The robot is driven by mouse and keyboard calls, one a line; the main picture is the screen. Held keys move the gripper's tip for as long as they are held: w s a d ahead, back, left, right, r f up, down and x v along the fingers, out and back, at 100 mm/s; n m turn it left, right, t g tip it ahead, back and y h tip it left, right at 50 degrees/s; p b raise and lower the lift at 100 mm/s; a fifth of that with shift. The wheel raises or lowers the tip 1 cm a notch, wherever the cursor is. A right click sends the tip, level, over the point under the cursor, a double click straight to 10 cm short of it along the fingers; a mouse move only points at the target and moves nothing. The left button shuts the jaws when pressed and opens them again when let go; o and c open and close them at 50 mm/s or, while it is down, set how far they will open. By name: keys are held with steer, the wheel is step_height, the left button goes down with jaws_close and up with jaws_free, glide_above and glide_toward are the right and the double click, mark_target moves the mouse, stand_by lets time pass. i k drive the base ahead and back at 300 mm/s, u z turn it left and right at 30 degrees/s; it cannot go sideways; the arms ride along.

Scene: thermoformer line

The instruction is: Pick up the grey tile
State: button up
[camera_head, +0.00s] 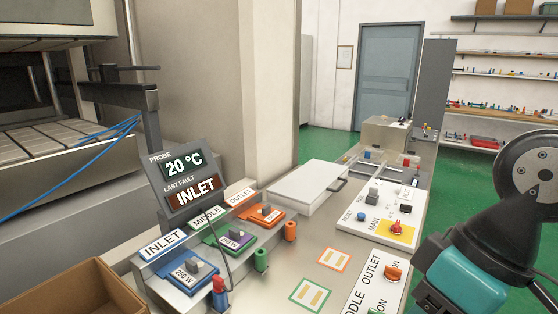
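A stepped heater stand holds three coloured bases marked INLET, MIDDLE and OUTLET. A grey tile (184,277) with a pale 250 W label sits on the blue INLET base (205,286). A tile with a purple 250 W label (231,241) sits on the green MIDDLE base (245,248). Another small block (266,209) sits on the orange OUTLET base (274,220). I cannot tell for sure which one the task means. My arm is at the right edge, well apart from the stand. My gripper's fingers do not show.
A probe display (187,178) reads 20 °C and INLET behind the stand, with a thin cable near the tiles. Coloured plugs stand in front. A white lidded box (308,187), switch panel (383,216) and cardboard box (75,291) surround it. Green and orange marked outlines (334,259) are empty of tiles.

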mark_target(193, 271)
steer(key=u, duration=0.05)
steer(key=k, duration=0.5)
steer(key=z, duration=0.85)
steer(key=i, duration=1.1)
steer(key=u, duration=2.7)
